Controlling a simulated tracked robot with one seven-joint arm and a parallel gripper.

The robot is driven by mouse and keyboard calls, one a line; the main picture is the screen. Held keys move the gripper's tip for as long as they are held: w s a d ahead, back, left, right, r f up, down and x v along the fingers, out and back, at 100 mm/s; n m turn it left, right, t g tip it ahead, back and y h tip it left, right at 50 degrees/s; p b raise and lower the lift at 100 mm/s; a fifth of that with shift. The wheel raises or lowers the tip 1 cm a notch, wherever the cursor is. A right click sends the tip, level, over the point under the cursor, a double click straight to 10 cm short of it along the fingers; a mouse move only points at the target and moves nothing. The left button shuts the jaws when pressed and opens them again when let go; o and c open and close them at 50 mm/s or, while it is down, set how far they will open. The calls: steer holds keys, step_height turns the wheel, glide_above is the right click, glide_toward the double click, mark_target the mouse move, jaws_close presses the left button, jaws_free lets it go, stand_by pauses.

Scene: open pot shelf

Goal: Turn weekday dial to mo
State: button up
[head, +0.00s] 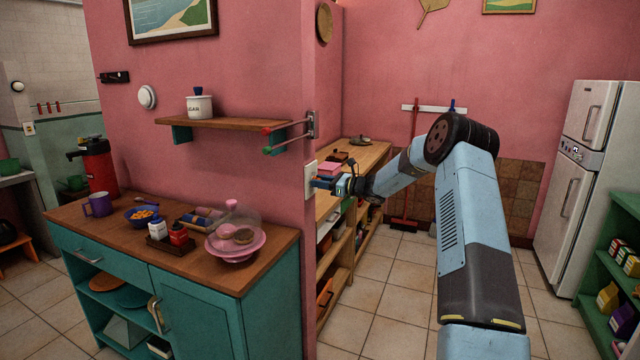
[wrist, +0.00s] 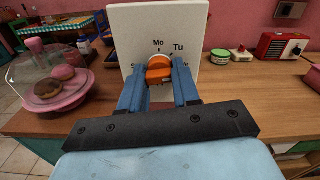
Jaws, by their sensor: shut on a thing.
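The weekday dial is an orange knob (wrist: 159,72) on a white plate (wrist: 125,25). In the wrist view, the labels "Mo" and "Tu" show above the knob, with short dark tick marks below them. The lower part of the plate is hidden by my gripper. I cannot tell exactly which mark the knob points to. My gripper (wrist: 158,78) has one blue finger on each side of the knob and is shut on it. In the head view, the plate (head: 310,178) is on the end of the pink wall, and my gripper (head: 322,184) reaches it from the right.
A teal cabinet (head: 215,322) with a cake stand (head: 236,254) stands left of the wall end. A rack with red and green rods (head: 290,138) sticks out above the plate. A wooden shelf unit (head: 345,238) runs behind it.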

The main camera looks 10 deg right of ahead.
steer(key=shift+d+f+n, duration=0.1)
steer(key=shift+d+n, duration=0.05)
steer(key=shift+n, duration=7.85)
steer(key=shift+f, duration=0.1)
steer(key=o, duration=0.8)
steer(key=shift+c, duration=0.2)
steer(key=o, duration=0.3)
steer(key=v, duration=1.3)
steer(key=shift+s+d, duration=0.2)
steer(key=shift+d, duration=0.1)
